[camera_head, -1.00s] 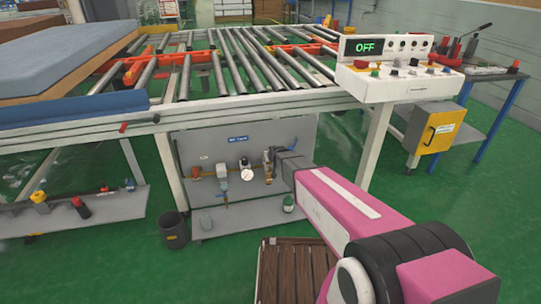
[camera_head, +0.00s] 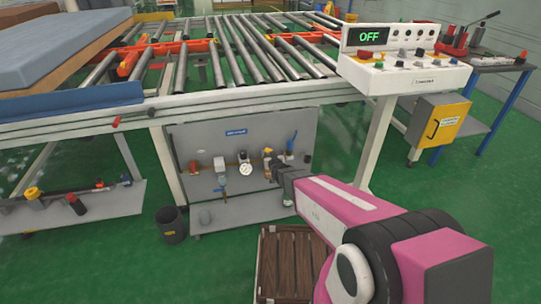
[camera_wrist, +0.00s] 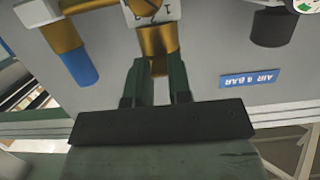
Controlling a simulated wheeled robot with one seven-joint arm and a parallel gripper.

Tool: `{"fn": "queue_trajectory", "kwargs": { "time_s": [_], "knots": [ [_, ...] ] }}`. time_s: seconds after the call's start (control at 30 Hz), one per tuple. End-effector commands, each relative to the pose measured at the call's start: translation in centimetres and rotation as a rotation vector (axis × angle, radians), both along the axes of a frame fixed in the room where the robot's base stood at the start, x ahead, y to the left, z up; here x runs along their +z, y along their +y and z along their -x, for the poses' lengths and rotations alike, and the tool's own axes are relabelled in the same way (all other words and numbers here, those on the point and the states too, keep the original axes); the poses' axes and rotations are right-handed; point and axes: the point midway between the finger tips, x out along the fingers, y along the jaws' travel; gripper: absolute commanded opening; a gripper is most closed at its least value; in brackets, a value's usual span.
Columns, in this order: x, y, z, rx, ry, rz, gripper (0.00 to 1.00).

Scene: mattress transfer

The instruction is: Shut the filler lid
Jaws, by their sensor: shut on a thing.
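My gripper (camera_wrist: 160,88) is shut on a brass part (camera_wrist: 158,58) in the wrist view, with one dark green finger on each side of it. The brass part joins a pale block (camera_wrist: 153,12) with printed figures. In the head view my gripper (camera_head: 271,165) is at the fittings on the grey panel (camera_head: 215,142), right of the round gauge (camera_head: 245,169). The fingers and wrist cover part of the fitting there. I cannot tell whether the brass part is the filler lid, nor whether the lid is open.
A blue-handled valve (camera_head: 292,140) is just right of my gripper, also in the wrist view (camera_wrist: 80,68). The roller table (camera_head: 215,60) overhangs the panel. A slatted wooden crate (camera_head: 290,262) is below my arm. A bin (camera_head: 172,224) is left, a control box (camera_head: 405,72) above right.

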Motion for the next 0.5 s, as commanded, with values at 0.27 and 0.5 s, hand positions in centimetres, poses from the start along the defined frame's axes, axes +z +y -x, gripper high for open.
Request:
{"fn": "queue_trajectory", "kwargs": {
  "time_s": [0.27,0.5],
  "knots": [
    [-0.83,0.01,-0.12,-0.001,-0.075,-0.021,0.0],
    [-0.85,-0.01,-0.09,-0.001,-0.088,-0.025,0.0]
  ]
}}
